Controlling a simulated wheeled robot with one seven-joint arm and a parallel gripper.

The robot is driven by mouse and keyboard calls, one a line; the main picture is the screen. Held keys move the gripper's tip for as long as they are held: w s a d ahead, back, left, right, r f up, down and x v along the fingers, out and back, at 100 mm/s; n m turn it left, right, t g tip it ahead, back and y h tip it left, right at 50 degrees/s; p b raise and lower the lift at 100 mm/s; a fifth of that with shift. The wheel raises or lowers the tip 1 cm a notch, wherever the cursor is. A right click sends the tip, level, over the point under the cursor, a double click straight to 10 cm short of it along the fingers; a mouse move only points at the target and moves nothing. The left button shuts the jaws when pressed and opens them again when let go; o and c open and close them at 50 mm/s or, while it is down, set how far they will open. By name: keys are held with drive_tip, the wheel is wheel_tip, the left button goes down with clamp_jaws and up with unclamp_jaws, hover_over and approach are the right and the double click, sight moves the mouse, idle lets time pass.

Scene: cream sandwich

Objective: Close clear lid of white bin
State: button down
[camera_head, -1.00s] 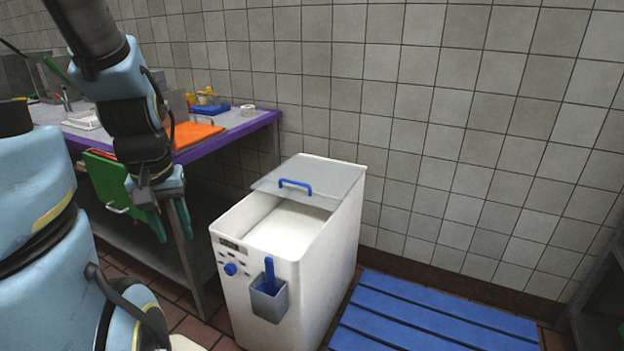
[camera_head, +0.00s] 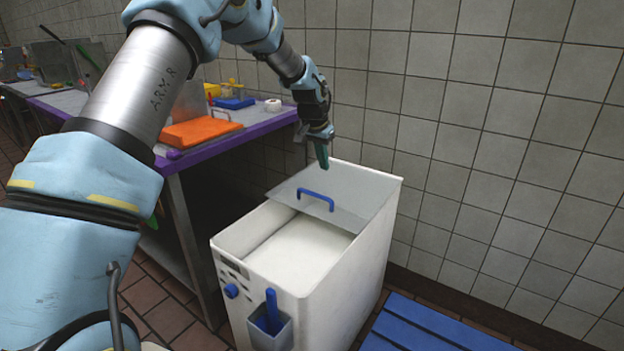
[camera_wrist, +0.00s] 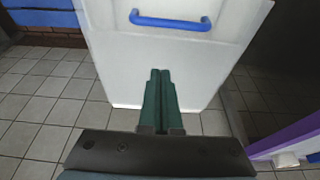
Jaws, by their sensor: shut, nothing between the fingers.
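The white bin (camera_head: 348,290) stands on the floor by the tiled wall. Its clear lid (camera_head: 352,190) covers the rear part of the top, and the front part is open, showing pale contents. A blue handle (camera_head: 316,196) sits on the lid near its front edge; the handle also shows at the top of the wrist view (camera_wrist: 171,21). My gripper (camera_head: 323,165) is above the rear of the bin, behind the handle, apart from it. Its green fingers (camera_wrist: 160,75) are together and empty in the wrist view.
A steel table with a purple edge (camera_head: 225,136) stands left of the bin, holding an orange board (camera_head: 199,133). A scoop holder (camera_head: 270,328) is on the bin's front. A blue slatted pallet (camera_head: 425,328) lies at the right. The tiled wall (camera_head: 470,150) is close behind.

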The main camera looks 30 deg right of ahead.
drive_tip(key=p, duration=0.2)
approach(330, 196)
drive_tip(key=x, duration=0.5)
drive_tip(key=shift+w+d, duration=0.1)
drive_tip(key=shift+w, duration=0.05)
drive_tip(key=shift+s+a+r+p, duration=0.2)
drive_tip(key=shift+s+a+p, duration=0.1)
drive_tip(key=shift+a, duration=0.2)
drive_tip(key=shift+s+a+r+p, duration=0.2)
drive_tip(key=shift+a+p, duration=0.05)
drive_tip(key=shift+a, duration=0.25)
drive_tip(key=shift+s+a+p, duration=0.3)
drive_tip(key=shift+s+a, duration=0.15)
drive_tip(key=shift+a, duration=0.3)
